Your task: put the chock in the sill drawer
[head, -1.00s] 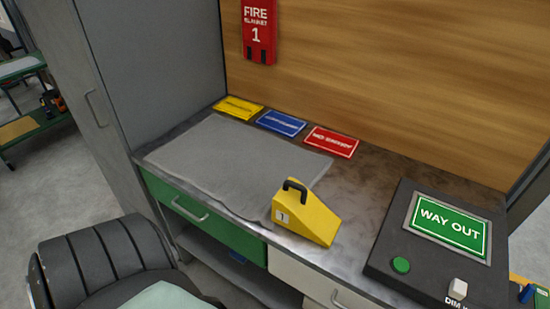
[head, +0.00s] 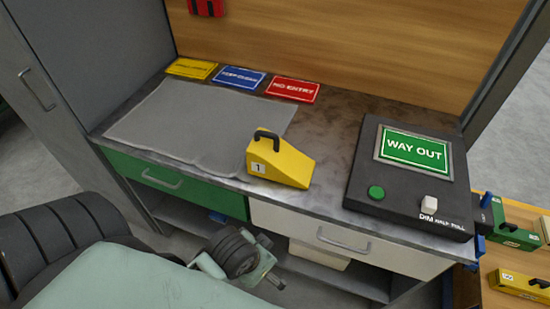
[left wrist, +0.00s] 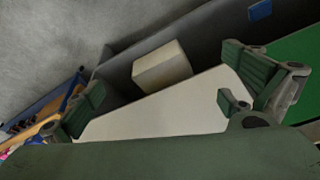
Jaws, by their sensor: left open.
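The chock (head: 281,160) is a yellow wedge with a black handle and a "1" label. It sits on the counter (head: 335,140) near the front edge. Below are a green drawer (head: 190,193) at left and a white drawer (head: 300,222) at right, both shut; which is the sill drawer I cannot tell. My left gripper (head: 272,262) is low in front of the counter, below the chock, open and empty. In the left wrist view its fingers (left wrist: 168,95) are spread across the white drawer front (left wrist: 160,108), with the green front (left wrist: 300,65) at right. My right gripper is not in view.
A grey mat (head: 195,125) and yellow, blue and red signs (head: 292,89) lie on the counter. A dark "WAY OUT" box (head: 365,190) stands at right. A pale bin (head: 318,254) is on the shelf below the white drawer. Another bench (head: 495,290) stands at far right.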

